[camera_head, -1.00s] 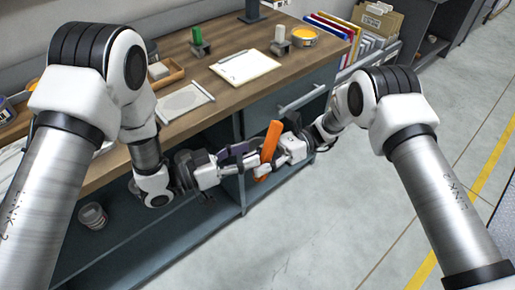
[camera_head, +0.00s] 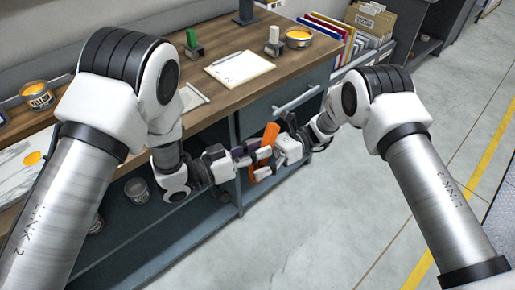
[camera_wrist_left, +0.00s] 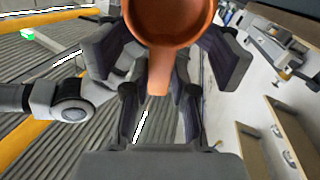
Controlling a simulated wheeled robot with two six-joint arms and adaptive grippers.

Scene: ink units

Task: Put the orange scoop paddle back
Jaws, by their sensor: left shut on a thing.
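The orange scoop paddle (camera_head: 270,134) is held off the workbench, in front of the drawers. My left gripper (camera_head: 258,162) is shut on it, with its tips around the orange part. In the left wrist view the scoop's round cup (camera_wrist_left: 170,20) fills the top middle, and its narrow handle (camera_wrist_left: 158,75) runs down between the fingers of my left gripper (camera_wrist_left: 160,60). My right gripper (camera_head: 280,152) is close against the scoop from the right. Whether it touches or grips the scoop is hidden by the overlap.
The wooden workbench (camera_head: 215,96) holds a clipboard (camera_head: 240,68), green (camera_head: 191,40) and white (camera_head: 273,36) upright pieces and an orange-filled tin (camera_head: 299,38). Another tin (camera_head: 37,95) is at far left. A grey can (camera_head: 137,190) stands on the lower shelf. The floor at right is clear.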

